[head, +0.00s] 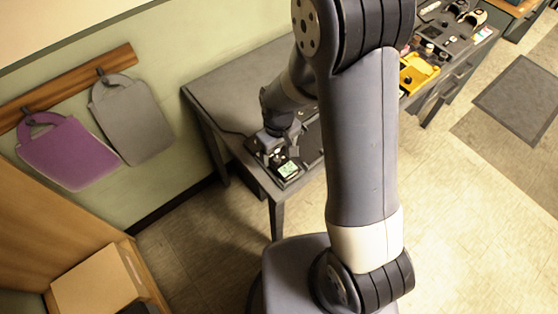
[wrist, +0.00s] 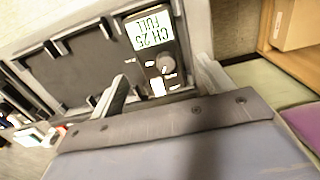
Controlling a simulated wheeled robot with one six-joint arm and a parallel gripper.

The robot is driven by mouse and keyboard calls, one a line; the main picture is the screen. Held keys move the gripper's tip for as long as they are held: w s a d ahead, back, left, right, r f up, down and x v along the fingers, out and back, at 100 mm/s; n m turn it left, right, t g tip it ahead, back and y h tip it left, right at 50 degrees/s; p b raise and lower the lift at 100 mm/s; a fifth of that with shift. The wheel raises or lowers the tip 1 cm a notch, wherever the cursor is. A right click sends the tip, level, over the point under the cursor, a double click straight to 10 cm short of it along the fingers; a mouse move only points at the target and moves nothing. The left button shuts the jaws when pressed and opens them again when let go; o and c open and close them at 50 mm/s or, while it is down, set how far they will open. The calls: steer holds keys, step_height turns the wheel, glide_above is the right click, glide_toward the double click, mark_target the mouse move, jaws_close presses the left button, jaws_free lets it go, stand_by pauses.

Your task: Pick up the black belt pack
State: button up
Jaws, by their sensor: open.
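The black belt pack (wrist: 168,65) sits in a bay at one end of a dark charging tray (wrist: 75,68). Its lit screen reads CH 25 FULL, and a round knob shows below the screen. In the head view the belt pack (head: 287,169) shows as a small lit screen near the desk's front corner. My gripper (wrist: 161,70) is open, with one finger on each side of the pack in the wrist view. I cannot tell whether the fingers touch it. In the head view my gripper (head: 276,142) is right by the pack, partly hiding it.
The dark desk (head: 225,85) is bare at its left rear. A yellow tray (head: 418,72) and small items lie farther right. A cardboard box (head: 98,285) stands at lower left.

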mark_target(280, 158)
steer(key=shift+s+d+f+p, duration=0.1)
steer(key=shift+s+f+p, duration=0.05)
steer(key=shift+f, duration=0.8)
steer(key=shift+s+f+p, duration=0.1)
steer(key=shift+f+p, duration=0.05)
steer(key=shift+f, duration=0.75)
steer(key=shift+c, duration=0.4)
steer(key=c, duration=1.1)
